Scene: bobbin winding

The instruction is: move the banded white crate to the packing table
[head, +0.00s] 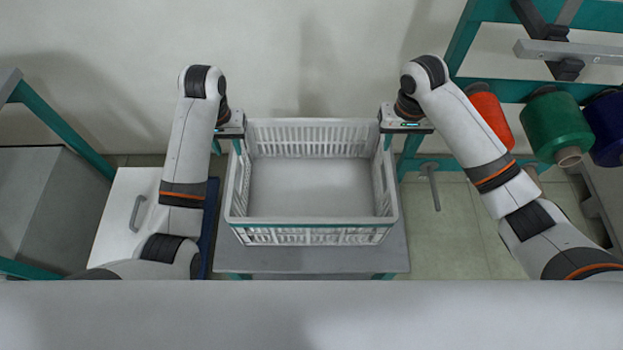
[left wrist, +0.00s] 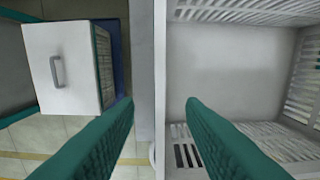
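The banded white crate (head: 312,236) is slatted, empty and upright on a small grey table (head: 310,262) in the middle of the head view. A thin teal band runs along its near side. My left gripper (head: 228,147) is at the crate's left wall. In the left wrist view its teal fingers (left wrist: 160,100) are spread, one on each side of that wall's rim, with gaps visible. My right gripper (head: 400,145) is at the crate's right wall, its fingers apparently spread around the rim and partly hidden. I cannot identify the packing table.
A white drawer-like box with a handle (head: 137,212) stands left of the grey table. At right, a teal rack (head: 465,40) carries orange (head: 492,113), green (head: 553,127) and blue (head: 606,128) bobbins. A grey lever (head: 432,187) sticks out below it. Pale floor shows at right.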

